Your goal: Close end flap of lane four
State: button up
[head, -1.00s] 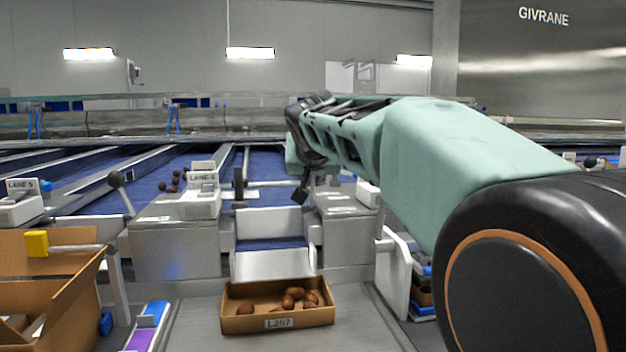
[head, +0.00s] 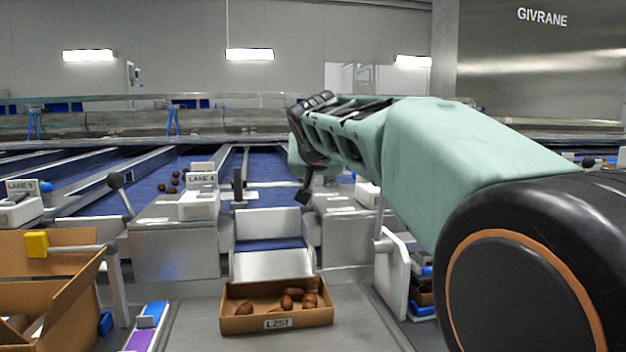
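The sign that appears to read lane 4 (head: 200,181) stands on a grey housing left of the middle lane. At that lane's mouth is a pale metal plate (head: 270,224), with a sloping chute (head: 272,265) below it. I cannot tell for sure which part is the end flap or whether it is shut. A dark upright handle (head: 238,184) stands at the lane's left side. My gripper (head: 304,196) hangs at the lane's right side, above and behind the plate. My own arm hides most of it, so its opening cannot be seen.
An open carton of dates (head: 277,323), labelled L257, sits below the chute. Several dates (head: 172,186) lie on the blue belt.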

jog(key=shift+a, duration=0.15)
jog(key=v, duration=0.7)
jog(key=shift+s+r, duration=0.15)
jog(key=shift+s, duration=0.05)
